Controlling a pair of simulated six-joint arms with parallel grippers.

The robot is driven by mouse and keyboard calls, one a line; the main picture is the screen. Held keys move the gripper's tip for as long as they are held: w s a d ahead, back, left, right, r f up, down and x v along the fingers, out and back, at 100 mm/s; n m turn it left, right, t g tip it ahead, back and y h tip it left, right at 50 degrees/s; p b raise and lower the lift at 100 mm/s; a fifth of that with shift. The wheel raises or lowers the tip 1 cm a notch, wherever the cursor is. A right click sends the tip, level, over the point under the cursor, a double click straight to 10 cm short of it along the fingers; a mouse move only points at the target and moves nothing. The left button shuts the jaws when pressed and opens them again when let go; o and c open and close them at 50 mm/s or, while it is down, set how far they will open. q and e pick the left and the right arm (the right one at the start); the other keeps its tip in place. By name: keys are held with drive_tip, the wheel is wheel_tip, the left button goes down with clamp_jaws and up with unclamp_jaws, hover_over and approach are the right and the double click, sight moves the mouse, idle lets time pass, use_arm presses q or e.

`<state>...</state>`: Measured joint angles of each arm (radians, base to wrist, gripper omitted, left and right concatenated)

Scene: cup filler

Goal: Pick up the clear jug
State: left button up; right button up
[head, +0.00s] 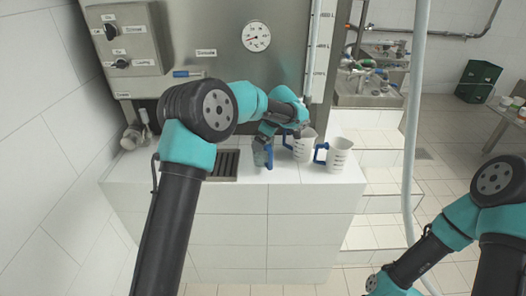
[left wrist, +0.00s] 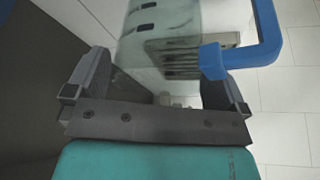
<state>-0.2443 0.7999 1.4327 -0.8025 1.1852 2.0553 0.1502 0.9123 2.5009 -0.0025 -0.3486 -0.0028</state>
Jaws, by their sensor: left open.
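The clear jug (head: 259,157) stands on the white tiled counter beside the drain grate, partly hidden by my left arm. Its blue handle shows on its right. In the left wrist view the see-through jug (left wrist: 165,22) fills the top middle, with its blue handle (left wrist: 268,35) at the top right. My left gripper (left wrist: 155,85) is open, its fingers on either side of the jug's near part. The handle's lower end overlaps the right finger in the picture; I cannot tell whether they touch. In the head view my left gripper (head: 268,134) is at the clear jug.
Two white jugs with blue handles, one nearer (head: 303,148) and one farther right (head: 340,156), stand close to the right on the counter. A drain grate (head: 224,165) lies left of the clear jug. A steel panel (head: 215,30) rises behind. A pale hose (head: 413,110) hangs at right.

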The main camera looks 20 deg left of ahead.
use_arm(q)
drive_tip(key=shift+x, duration=1.1)
drive_tip(key=c, duration=0.7)
drive_tip(key=shift+o, duration=0.2)
drive_tip(key=shift+r, duration=0.1)
wheel_tip(320, 180, up, 18)
drive_tip(key=shift+d, duration=0.1)
